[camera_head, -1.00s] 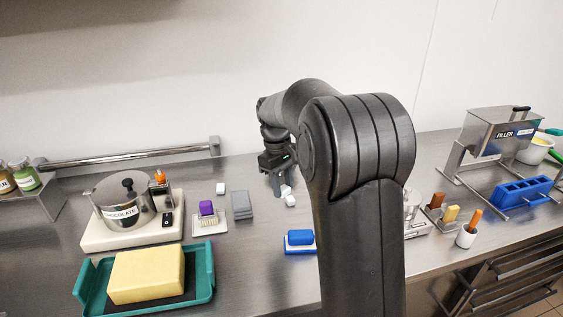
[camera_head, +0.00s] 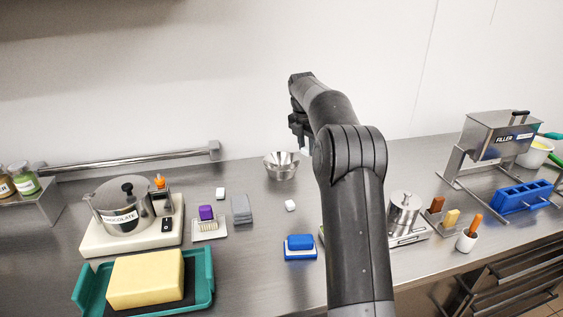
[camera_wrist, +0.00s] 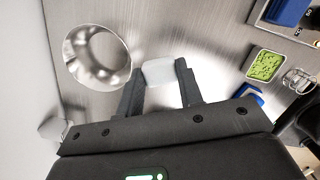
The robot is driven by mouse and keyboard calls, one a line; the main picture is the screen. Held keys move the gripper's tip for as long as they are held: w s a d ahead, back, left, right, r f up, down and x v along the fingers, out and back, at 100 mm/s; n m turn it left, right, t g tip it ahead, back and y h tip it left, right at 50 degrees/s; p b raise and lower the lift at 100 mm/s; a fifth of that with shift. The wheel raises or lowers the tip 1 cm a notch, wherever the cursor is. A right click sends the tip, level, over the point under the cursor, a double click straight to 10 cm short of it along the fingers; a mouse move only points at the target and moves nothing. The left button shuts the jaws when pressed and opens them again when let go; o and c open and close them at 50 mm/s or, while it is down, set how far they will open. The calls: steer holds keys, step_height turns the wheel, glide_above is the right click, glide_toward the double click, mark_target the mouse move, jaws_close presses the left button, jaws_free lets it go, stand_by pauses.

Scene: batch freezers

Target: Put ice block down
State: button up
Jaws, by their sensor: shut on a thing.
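My gripper (camera_head: 303,142) is raised above the steel counter, behind and right of the metal bowl (camera_head: 280,165). In the wrist view, my gripper (camera_wrist: 160,85) is shut on a white ice block (camera_wrist: 158,71), held between the fingertips. The open metal bowl also shows in the wrist view (camera_wrist: 98,60), left of the held block and apart from it. In the head view the held block is small and partly hidden by the fingers. Other white blocks lie on the counter, one in front of the bowl (camera_head: 290,205) and one further left (camera_head: 220,193).
A chocolate pot (camera_head: 120,210) on a cream base and a teal tray (camera_head: 208,275) with a yellow block stand left. A blue sponge (camera_head: 299,242) lies at the front. The filler machine (camera_head: 500,135) and a blue mould (camera_head: 522,195) stand right. Bare counter surrounds the bowl.

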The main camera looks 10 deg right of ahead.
steer(key=shift+w+a+f+n, duration=0.55)
steer(key=shift+w+a+f, duration=0.4)
steer(key=shift+w+f, duration=0.7)
steer(key=shift+w+a+f+n, duration=0.6)
steer(key=shift+w+a+f, duration=0.35)
steer(key=shift+w+f, duration=0.75)
steer(key=shift+w+a+f+n, duration=0.55)
steer(key=shift+w+a+f, duration=0.55)
steer(key=shift+f, duration=1)
steer(key=shift+w+d+f, duration=0.1)
steer(key=shift+d+f, duration=0.05)
steer(key=shift+f, duration=0.05)
steer(key=shift+f, duration=0.4)
steer(key=o, duration=0.7)
steer(key=shift+c, duration=0.2)
